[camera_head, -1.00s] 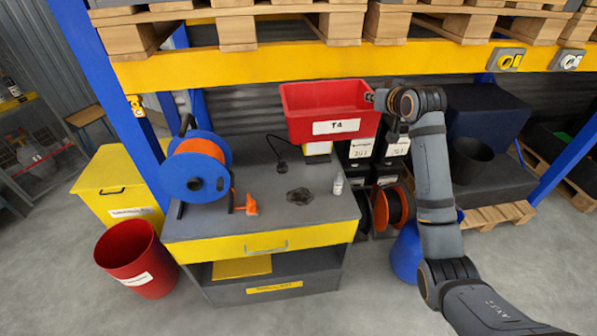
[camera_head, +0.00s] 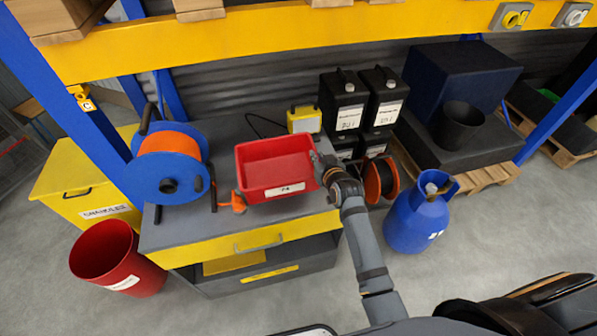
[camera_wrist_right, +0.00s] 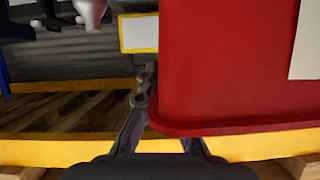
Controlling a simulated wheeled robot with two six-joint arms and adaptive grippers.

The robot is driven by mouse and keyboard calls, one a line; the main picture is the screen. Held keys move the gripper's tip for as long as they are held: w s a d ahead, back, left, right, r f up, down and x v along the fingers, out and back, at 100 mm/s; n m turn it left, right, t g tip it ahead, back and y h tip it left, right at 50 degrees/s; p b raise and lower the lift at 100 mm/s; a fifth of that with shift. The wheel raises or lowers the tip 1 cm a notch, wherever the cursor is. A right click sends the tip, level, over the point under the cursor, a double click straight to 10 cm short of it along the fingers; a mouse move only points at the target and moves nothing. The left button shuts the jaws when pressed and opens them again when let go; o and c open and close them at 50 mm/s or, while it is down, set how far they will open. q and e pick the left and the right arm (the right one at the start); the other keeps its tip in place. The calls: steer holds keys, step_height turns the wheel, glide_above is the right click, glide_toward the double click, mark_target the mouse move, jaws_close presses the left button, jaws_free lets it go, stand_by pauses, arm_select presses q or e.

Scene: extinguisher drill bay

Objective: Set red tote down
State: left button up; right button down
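The red tote (camera_head: 262,153), with a white label on its front, is over the grey bench top (camera_head: 222,134), near the bench's front right. Its opening faces up and it looks empty. I cannot tell whether its base touches the bench. My right gripper (camera_head: 322,166) is at the tote's right side and appears shut on its rim. In the right wrist view, the tote (camera_wrist_right: 225,65) fills the right half, and the gripper fingers (camera_wrist_right: 155,128) are at its rim, one partly hidden by the tote. My left gripper is not in view.
A blue cable reel (camera_head: 170,175) with an orange cable stands left of the tote. An orange item (camera_head: 236,203) lies beside the tote's left side. A yellow lamp (camera_head: 304,120) is behind it. Black canisters (camera_head: 345,105) and a blue cylinder (camera_head: 418,220) are to the right.

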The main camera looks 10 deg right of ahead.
steer(key=f, duration=0.3)
steer(key=shift+w+a, duration=0.1)
steer(key=shift+w, duration=0.25)
steer(key=shift+w+f, duration=0.25)
steer(key=shift+f, duration=0.35)
step_height(320, 180, down, 3)
steer(key=shift+s+r, duration=0.15)
steer(key=shift+r, duration=0.05)
steer(key=shift+f, duration=0.55)
steer(key=c, duration=1.7)
jaws_free()
steer(key=shift+o, duration=0.9)
steer(key=shift+s+r, duration=0.1)
steer(key=shift+r, duration=0.1)
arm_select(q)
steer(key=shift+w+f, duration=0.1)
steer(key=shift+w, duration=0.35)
arm_select(e)
steer(key=v, duration=1.1)
steer(key=shift+s+r, duration=0.15)
steer(key=shift+s, duration=0.2)
